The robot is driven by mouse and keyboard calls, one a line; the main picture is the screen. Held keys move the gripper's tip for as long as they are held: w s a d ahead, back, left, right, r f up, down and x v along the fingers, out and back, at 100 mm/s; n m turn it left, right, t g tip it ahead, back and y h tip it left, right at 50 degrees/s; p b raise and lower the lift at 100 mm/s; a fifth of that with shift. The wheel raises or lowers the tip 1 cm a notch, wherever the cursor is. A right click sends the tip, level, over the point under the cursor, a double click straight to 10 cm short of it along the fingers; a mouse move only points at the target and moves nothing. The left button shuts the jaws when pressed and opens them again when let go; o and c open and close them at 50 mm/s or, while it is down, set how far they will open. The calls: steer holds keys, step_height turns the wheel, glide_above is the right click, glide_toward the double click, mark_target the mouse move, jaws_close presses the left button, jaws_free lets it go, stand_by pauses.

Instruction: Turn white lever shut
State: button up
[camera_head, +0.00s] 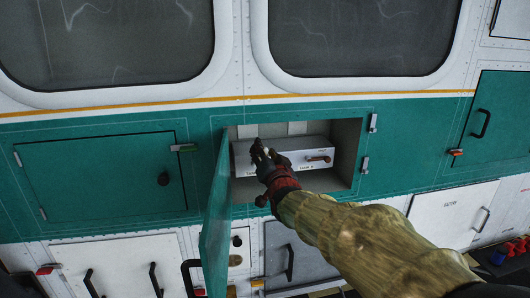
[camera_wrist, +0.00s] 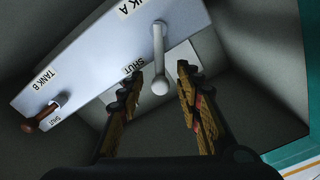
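The white lever (camera_wrist: 158,58) shows in the wrist view, a thin rod with a round knob on a pale box (camera_wrist: 85,65). It points away from the box's "K A" lettering, and a "SHUT" label lies just left of it. My gripper (camera_wrist: 160,82) is open, with one finger on each side of the knob and visible gaps to both. In the head view my gripper (camera_head: 258,150) reaches into the open compartment in front of the box (camera_head: 300,146), and the white lever is hidden there.
A brown-handled lever (camera_wrist: 42,118) marked TANK B sits at the box's other end; it also shows in the head view (camera_head: 320,158). The green compartment door (camera_head: 216,215) hangs open left of my arm. Compartment walls (camera_head: 345,150) surround the box closely.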

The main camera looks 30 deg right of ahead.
steer(key=v, duration=1.2)
steer(key=shift+c, duration=0.6)
